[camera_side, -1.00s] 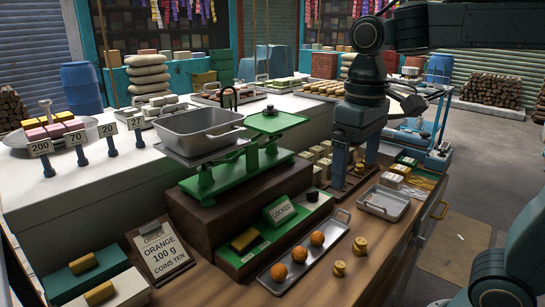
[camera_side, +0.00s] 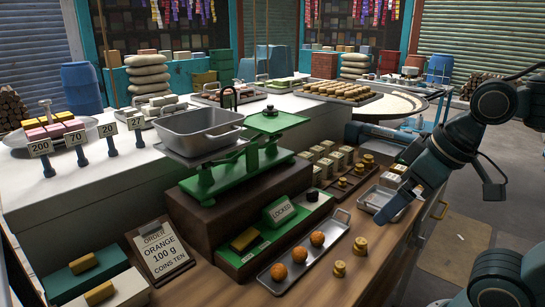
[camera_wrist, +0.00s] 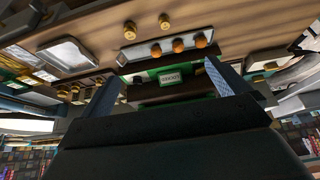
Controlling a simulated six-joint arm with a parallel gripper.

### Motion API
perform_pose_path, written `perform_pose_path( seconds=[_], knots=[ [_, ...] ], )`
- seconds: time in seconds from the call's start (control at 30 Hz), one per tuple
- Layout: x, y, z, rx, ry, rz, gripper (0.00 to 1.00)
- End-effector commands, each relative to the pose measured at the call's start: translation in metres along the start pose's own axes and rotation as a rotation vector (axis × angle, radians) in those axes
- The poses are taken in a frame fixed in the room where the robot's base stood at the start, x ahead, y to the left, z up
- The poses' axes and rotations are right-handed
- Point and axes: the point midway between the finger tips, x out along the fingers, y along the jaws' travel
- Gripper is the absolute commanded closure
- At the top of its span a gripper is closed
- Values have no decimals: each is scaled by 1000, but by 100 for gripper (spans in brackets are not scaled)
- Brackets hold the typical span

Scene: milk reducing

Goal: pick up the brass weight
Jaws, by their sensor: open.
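Several brass weights (camera_side: 343,183) stand upright in a dark wooden rack on the counter, right of the green scale. They are small and knobbed, and differ in size. My gripper (camera_side: 386,217) is tilted down and to the left, over the shallow metal tray on the right, apart from the rack. In the wrist view my gripper (camera_wrist: 162,82) shows two spread fingers with nothing between them.
A green balance scale (camera_side: 225,175) with a metal pan stands on a brown plinth. A long tray (camera_side: 275,288) holds three oranges. The small metal tray (camera_side: 372,200) lies near the counter's right edge. Pale blocks (camera_side: 325,165) stand behind the weights.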

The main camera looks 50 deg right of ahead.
Motion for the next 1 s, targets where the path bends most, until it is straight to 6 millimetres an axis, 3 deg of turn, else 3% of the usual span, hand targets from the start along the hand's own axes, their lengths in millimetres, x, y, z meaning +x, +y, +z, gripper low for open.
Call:
perform_pose_path(
  seconds=[0.37,0.63,1.0],
  knots=[
    [2,1,4,-1,24,2,0],
    [2,1,4,-1,23,1,49],
    [2,0,4,-13,19,1,50]
  ],
)
